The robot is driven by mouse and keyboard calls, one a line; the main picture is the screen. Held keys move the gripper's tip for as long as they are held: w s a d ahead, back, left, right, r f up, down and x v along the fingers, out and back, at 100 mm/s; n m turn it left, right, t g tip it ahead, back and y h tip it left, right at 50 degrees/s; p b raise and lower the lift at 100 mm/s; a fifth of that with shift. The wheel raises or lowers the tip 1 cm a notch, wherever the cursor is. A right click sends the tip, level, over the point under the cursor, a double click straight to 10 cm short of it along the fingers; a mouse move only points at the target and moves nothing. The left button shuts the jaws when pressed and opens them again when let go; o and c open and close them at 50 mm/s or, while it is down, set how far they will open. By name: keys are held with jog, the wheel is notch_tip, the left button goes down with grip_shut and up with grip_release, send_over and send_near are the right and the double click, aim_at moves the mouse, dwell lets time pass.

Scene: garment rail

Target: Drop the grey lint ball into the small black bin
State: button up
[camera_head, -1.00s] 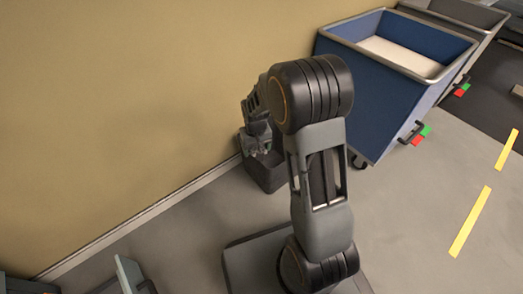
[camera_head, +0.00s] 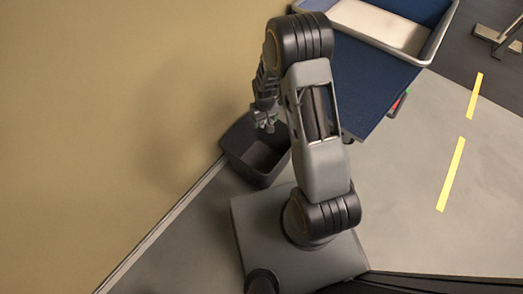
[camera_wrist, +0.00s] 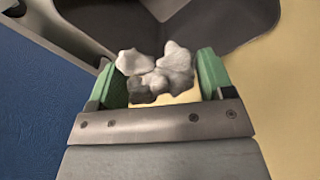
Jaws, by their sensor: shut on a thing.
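The grey lint ball (camera_wrist: 157,72), a lumpy cluster of light and darker grey pieces, is between the green fingertips of my gripper (camera_wrist: 158,80) in the wrist view. My gripper is shut on it. In the head view my gripper (camera_head: 265,123) hangs over the far edge of the small black bin (camera_head: 242,169), and the lint is too small to make out there. The bin stands upright and open on the floor against the wall. In the wrist view the dark bin (camera_wrist: 235,22) shows beyond the fingertips, partly out of frame.
A blue cart (camera_head: 362,85) with a pale rim stands right behind my arm, close to the bin. Its blue side (camera_wrist: 35,100) fills the left of the wrist view. The tan wall (camera_head: 110,100) runs along the left.

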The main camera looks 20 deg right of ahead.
notch_tip(320, 180, down, 6)
jog(key=b, duration=0.4)
jog(key=shift+b, duration=0.3)
jog(key=shift+a, duration=0.1)
jog(key=o, duration=0.9)
jog(key=shift+r, duration=0.1)
notch_tip(320, 180, up, 14)
jog(key=p, duration=0.5)
jog(key=shift+f+p, duration=0.2)
jog(key=shift+p, duration=0.1)
